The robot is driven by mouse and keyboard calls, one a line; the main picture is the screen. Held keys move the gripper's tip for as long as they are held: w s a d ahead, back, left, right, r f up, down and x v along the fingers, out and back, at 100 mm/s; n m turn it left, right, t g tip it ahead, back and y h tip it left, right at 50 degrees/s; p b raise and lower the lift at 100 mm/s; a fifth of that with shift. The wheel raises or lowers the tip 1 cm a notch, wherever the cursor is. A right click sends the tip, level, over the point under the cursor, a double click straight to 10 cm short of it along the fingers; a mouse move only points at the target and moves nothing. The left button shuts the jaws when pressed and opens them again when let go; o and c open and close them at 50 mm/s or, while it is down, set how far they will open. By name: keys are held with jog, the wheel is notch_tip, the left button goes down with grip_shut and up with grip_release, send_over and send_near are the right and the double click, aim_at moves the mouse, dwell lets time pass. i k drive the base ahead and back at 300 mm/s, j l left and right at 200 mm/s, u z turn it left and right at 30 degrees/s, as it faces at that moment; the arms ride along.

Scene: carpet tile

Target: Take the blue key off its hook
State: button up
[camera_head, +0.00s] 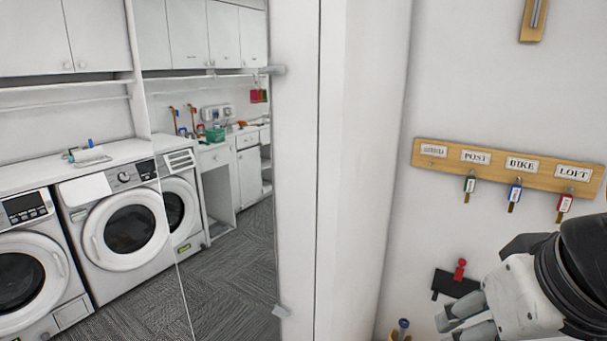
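The blue key (514,195) hangs on the wooden key board (490,174) under the label BIKE. It hangs between a green key (470,186) under POST and a red key (564,206) under LOFT. All three hang upright, apart from one another. My gripper (455,318) is at the lower right, below the board and the blue key, with its fingers pointing left. It is apart from the keys. The gap between its fingertips is not clear, and the lower part of the gripper is cut off by the frame.
A dark bracket with a red peg (460,270) is on the wall just above my gripper. A white wall corner (345,170) stands left of the board. Washing machines (120,225) line the left. The wall between the board and the bracket is bare.

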aim_at(515, 191)
jog(key=z, duration=0.8)
